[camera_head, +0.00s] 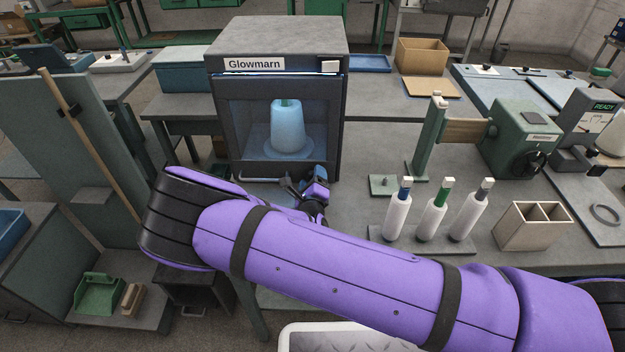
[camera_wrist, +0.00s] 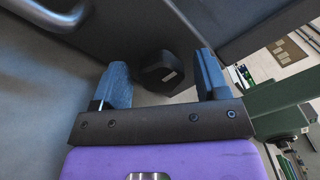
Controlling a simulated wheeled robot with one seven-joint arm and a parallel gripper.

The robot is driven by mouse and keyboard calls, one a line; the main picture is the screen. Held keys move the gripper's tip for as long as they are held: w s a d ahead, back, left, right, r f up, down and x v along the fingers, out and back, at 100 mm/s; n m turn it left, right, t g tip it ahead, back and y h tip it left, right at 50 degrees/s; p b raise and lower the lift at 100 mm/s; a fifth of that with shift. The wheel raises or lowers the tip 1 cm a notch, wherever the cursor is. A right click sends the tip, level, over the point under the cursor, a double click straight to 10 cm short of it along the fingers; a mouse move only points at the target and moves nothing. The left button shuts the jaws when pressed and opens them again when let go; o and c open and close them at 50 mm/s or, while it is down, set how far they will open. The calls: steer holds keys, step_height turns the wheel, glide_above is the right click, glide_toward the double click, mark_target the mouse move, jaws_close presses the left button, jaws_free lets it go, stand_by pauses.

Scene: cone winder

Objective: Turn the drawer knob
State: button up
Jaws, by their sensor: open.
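The dark, faceted knob (camera_wrist: 162,74) with a small light mark shows in the wrist view, on the dark front of the Glowmarn cabinet (camera_head: 278,40). My gripper (camera_wrist: 163,62) is open, with one blue finger on each side of the knob. Gaps show between the knob and both fingers, so it is not gripped. How deep the knob lies between the fingers is hard to tell. In the head view my gripper (camera_head: 317,180) is at the cabinet's lower right front, and the knob is hidden behind it and my arm.
A metal bar handle (camera_wrist: 52,14) is at upper left in the wrist view. A pale blue cone (camera_head: 288,127) stands behind the cabinet window. On the bench to the right are a rack of white spindles (camera_head: 433,219), a green post (camera_head: 430,140) and a divided box (camera_head: 533,226).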

steer(key=c, duration=0.9)
